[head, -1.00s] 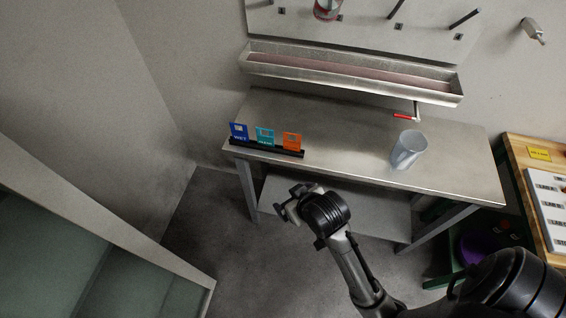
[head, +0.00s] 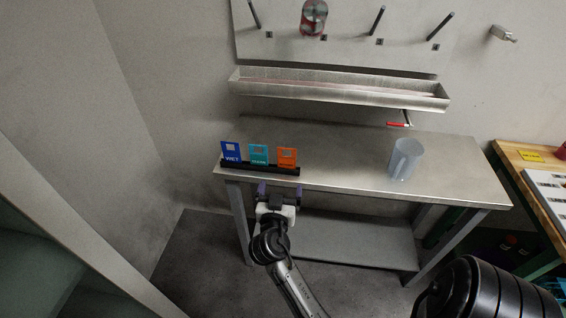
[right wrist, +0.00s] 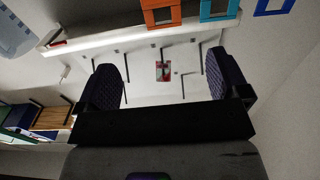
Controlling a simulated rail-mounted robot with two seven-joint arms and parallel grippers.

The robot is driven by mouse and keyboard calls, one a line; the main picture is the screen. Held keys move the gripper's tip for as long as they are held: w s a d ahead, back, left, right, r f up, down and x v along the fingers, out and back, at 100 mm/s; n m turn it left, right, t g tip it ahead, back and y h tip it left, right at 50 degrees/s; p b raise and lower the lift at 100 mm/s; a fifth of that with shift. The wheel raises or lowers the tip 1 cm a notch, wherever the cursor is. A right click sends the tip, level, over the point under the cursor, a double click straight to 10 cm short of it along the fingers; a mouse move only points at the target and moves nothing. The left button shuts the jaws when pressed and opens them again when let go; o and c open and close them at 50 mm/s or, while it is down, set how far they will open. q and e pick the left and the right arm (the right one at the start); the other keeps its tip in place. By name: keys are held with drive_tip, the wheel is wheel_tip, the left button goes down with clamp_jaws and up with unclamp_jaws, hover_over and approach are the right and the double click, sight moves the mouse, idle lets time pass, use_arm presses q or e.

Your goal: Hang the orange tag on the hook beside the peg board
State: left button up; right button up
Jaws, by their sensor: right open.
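The orange tag (head: 287,156) stands upright at the right end of a black rack (head: 262,170) at the left front edge of the steel table. A teal tag (head: 259,153) and a blue tag (head: 231,151) stand left of it. In the right wrist view the orange tag (right wrist: 175,14) is at the top, beyond the fingers. My right gripper (head: 277,187) is open and empty, just in front of the rack and apart from the tags. The hook (head: 503,34) sticks out of the wall right of the peg board (head: 350,52). My left gripper is not in view.
A steel trough (head: 340,92) hangs below the peg board. A clear beaker (head: 405,160) stands right of centre on the steel table (head: 450,178). A red handle (head: 398,124) shows below the trough. A wooden bench (head: 520,165) is at the right.

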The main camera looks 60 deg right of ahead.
approach(287, 161)
drive_tip(key=w+d+r, duration=0.1)
drive_tip(key=d+r, duration=0.1)
drive_tip(key=d, duration=0.2)
drive_tip(key=shift+w+r+x, duration=0.15)
drive_tip(key=shift+w+x, duration=0.05)
drive_tip(key=shift+x, duration=1.1)
drive_tip(key=shift+w+r+x, duration=0.15)
drive_tip(key=shift+x, duration=1.15)
drive_tip(key=shift+a, duration=0.2)
drive_tip(key=c, duration=1)
drive_tip(key=shift+r, duration=0.1)
